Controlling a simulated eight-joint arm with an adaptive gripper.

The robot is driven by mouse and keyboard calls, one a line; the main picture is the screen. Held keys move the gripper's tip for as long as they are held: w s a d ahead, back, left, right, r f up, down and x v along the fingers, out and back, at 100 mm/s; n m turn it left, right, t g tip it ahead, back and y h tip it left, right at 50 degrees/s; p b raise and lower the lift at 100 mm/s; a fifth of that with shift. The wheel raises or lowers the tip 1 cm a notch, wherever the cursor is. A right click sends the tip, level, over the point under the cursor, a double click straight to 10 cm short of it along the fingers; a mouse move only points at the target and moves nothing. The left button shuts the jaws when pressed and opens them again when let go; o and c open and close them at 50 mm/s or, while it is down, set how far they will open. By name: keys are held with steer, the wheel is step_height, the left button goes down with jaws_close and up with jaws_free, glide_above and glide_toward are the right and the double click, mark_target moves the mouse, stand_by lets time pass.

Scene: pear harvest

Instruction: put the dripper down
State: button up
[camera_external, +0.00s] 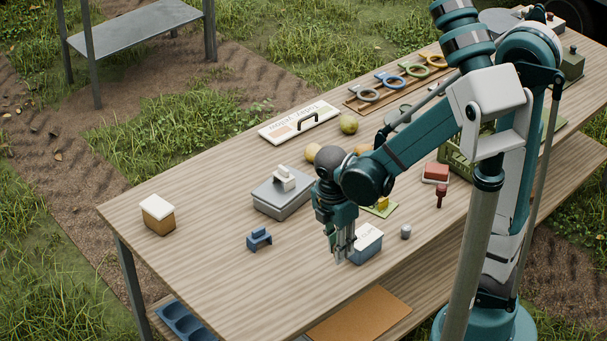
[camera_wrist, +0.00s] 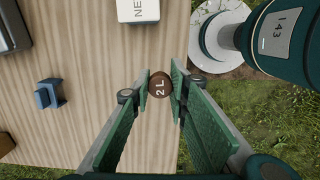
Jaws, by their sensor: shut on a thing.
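The dripper is a small brown disc marked "2L" (camera_wrist: 159,84), held between the green pads of my gripper (camera_wrist: 160,90) in the wrist view. My gripper is shut on it. In the external view my gripper (camera_external: 343,252) points down over the table's front part, just left of a blue box with a white top (camera_external: 366,243). The dripper cannot be made out there. The box's white face, marked "NEW" (camera_wrist: 138,10), shows at the top of the wrist view, apart from the fingers. I cannot tell how high the dripper is above the wood.
A small blue stand (camera_external: 259,239) and a grey scale (camera_external: 283,199) stand to the left on the wooden table (camera_external: 200,270). A white-lidded brown box (camera_external: 158,215) is farther left. A small grey cylinder (camera_external: 405,231) is to the right. Bare wood lies left of my gripper.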

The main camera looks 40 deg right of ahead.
step_height(320, 180, up, 7)
steer(key=m+p, duration=0.1)
steer(key=p, duration=0.4)
glide_above(365, 236)
steer(key=shift+w+a+f, duration=0.1)
steer(key=shift+f, duration=0.05)
steer(key=shift+f, duration=0.1)
steer(key=shift+f+b, duration=0.45)
steer(key=shift+f, duration=2.35)
steer(key=shift+f, duration=0.1)
steer(key=shift+f+b, duration=0.5)
steer(key=shift+f, duration=1.5)
steer(key=shift+f, duration=0.2)
steer(key=o, duration=0.7)
steer(key=shift+r, duration=0.15)
